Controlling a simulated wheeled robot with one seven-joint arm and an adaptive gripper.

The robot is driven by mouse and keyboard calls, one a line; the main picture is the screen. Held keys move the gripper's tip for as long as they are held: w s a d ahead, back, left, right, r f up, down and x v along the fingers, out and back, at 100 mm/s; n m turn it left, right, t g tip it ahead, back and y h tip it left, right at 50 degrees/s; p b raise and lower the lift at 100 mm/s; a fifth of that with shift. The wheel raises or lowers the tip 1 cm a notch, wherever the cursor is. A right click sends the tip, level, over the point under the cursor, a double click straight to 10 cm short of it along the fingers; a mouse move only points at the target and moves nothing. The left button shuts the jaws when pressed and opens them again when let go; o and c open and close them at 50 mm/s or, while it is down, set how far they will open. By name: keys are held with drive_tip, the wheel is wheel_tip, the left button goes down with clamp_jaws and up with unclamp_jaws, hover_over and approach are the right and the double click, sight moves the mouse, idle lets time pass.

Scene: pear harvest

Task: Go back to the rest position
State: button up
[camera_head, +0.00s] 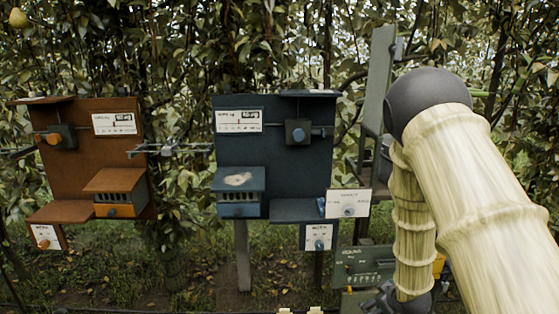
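My arm enters from the right edge, bends at a dark grey elbow and runs down to the bottom of the head view. A dark shape at its lower end, which looks like part of my gripper (382,299), is partly cut off by the bottom edge. Its fingers cannot be made out, nor whether it holds anything. It is in front of a low green-grey panel box (362,267), to the right of the blue board. No rest mark or stand shows.
A rust-brown board (92,150) and a dark blue board (290,160) with dials, knobs and shelves stand left and centre. A tall grey-green panel (378,75) is beside my elbow. Leafy trees fill the back; a pear (18,18) hangs top left.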

drive_tip(key=s+a+f+m+g, duration=0.2)
drive_tip(key=s+a+f, duration=0.1)
drive_tip(key=s+f, duration=0.85)
drive_tip(key=s+a+f+m+g, duration=0.1)
drive_tip(key=s+f+g, duration=0.1)
drive_tip(key=s, duration=0.9)
drive_tip(key=s+a+f+m+g, duration=0.2)
drive_tip(key=s+f, duration=0.2)
drive_tip(key=s, duration=0.7)
drive_tip(key=s+a+f+m+g, duration=0.1)
drive_tip(key=s+a+f+g, duration=0.1)
drive_tip(key=s, duration=0.9)
drive_tip(key=shift+a+f+m+g, duration=0.2)
drive_tip(key=shift+f+m+g, duration=0.15)
drive_tip(key=shift+f, duration=0.5)
